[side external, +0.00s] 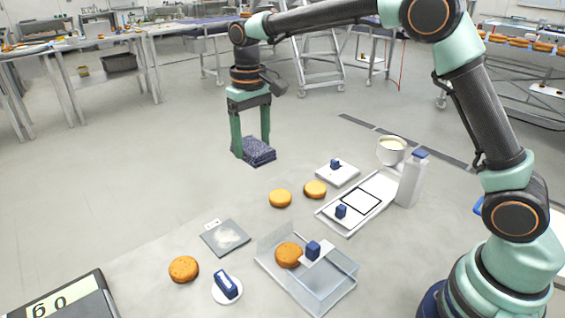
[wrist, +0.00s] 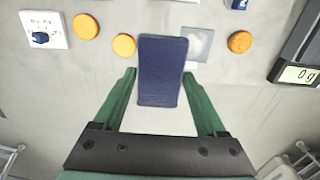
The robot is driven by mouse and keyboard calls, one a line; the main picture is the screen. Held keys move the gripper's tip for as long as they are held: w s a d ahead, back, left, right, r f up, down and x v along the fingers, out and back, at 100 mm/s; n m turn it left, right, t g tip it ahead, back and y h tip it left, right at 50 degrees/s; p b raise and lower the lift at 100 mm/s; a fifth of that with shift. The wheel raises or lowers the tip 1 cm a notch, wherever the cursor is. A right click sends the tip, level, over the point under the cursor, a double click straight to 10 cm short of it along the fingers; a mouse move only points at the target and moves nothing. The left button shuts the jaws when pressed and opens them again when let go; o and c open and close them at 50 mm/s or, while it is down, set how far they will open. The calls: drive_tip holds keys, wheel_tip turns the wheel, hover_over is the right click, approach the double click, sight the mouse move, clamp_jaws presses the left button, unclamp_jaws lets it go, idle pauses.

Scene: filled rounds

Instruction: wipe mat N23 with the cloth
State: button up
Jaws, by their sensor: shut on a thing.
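The dark blue folded cloth (side external: 258,153) is between the two green fingers of my gripper (side external: 251,143), held in the air beyond the row of objects. In the wrist view the cloth (wrist: 161,70) fills the gap between the fingertips (wrist: 159,78). A grey mat (side external: 238,245) with a pale whitish smear lies at the middle of the work surface. Its small label is too small to read, so I cannot confirm that it is N23. In the wrist view this mat (wrist: 208,36) shows just beyond the cloth, which hides part of it. The cloth is apart from the mat.
Orange-brown rounds (side external: 184,269) (side external: 280,198) lie near the mat. A clear-walled tray (side external: 312,292) holds another round. A white plate (side external: 226,292) with a blue item, a scale (side external: 60,303), a white tray (side external: 330,222), a bowl (side external: 391,151) and a bottle (side external: 411,180) stand around.

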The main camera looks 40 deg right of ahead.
approach(216, 237)
drive_tip(key=shift+s+d+f, duration=0.3)
drive_tip(key=shift+d, duration=0.15)
drive_tip(key=shift+s+d+f, duration=0.25)
drive_tip(key=shift+d+f, duration=0.05)
drive_tip(key=shift+d, duration=0.15)
drive_tip(key=shift+f, duration=2.05)
drive_tip(key=shift+f, duration=0.4)
drive_tip(key=shift+d, duration=0.1)
drive_tip(key=shift+w+d, duration=0.6)
drive_tip(key=shift+d, duration=0.2)
drive_tip(key=shift+a, duration=0.1)
drive_tip(key=shift+a+f, duration=0.15)
drive_tip(key=shift+a, duration=1.6)
